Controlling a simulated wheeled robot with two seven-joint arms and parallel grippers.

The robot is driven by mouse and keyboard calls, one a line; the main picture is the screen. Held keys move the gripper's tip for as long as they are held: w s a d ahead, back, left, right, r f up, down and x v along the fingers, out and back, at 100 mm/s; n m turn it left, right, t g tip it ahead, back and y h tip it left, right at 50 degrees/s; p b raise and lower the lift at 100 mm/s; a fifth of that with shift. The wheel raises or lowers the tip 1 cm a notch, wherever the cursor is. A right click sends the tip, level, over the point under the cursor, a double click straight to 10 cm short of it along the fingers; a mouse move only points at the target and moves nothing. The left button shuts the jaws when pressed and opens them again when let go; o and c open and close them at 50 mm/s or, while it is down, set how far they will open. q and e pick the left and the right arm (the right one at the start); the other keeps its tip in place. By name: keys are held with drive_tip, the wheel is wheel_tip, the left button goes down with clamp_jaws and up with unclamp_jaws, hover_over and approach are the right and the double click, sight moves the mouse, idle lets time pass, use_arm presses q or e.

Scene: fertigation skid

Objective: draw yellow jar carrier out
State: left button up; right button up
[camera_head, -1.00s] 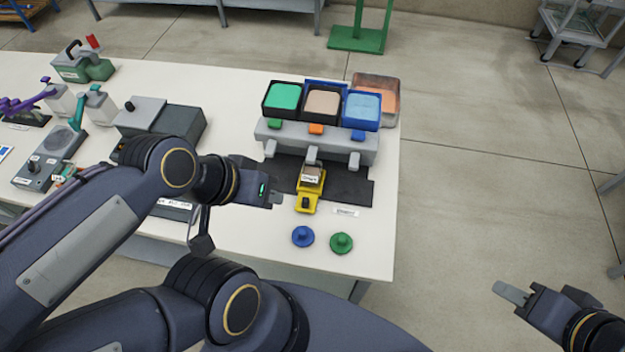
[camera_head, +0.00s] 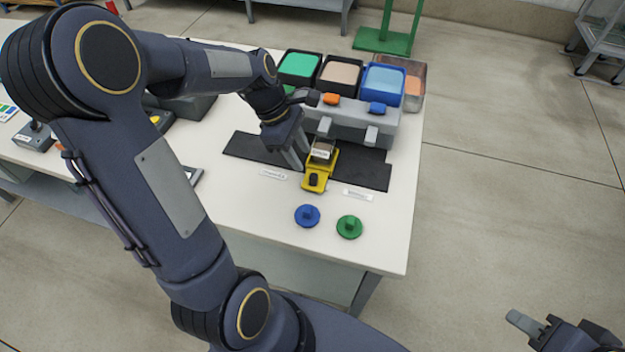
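The yellow jar carrier (camera_head: 316,180) lies on the dark mat below the middle spout of the grey dispenser (camera_head: 345,118). It has a black knob at its front end, and a jar (camera_head: 322,150) with a white label sits at its back end. My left gripper (camera_head: 297,158) reaches down just left of the carrier, fingers pointing at the mat. Its two fingers look apart with nothing between them; whether one touches the carrier is unclear. My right gripper (camera_head: 522,322) is low at the right, over the floor, away from the table; its finger gap is not clear.
Green, beige and blue bins (camera_head: 383,84) stand above the dispenser. A blue lid (camera_head: 307,216) and a green lid (camera_head: 349,227) lie in front of the carrier. The dark mat (camera_head: 372,176) is bare right of it. My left arm hides much of the table's left side.

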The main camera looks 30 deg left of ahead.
sight(312, 175)
use_arm(q)
drive_tip(key=x, duration=0.7)
drive_tip(key=shift+d+f+b, duration=0.1)
drive_tip(key=shift+d+b, duration=0.05)
drive_tip(key=shift+b, duration=0.2)
clamp_jaws()
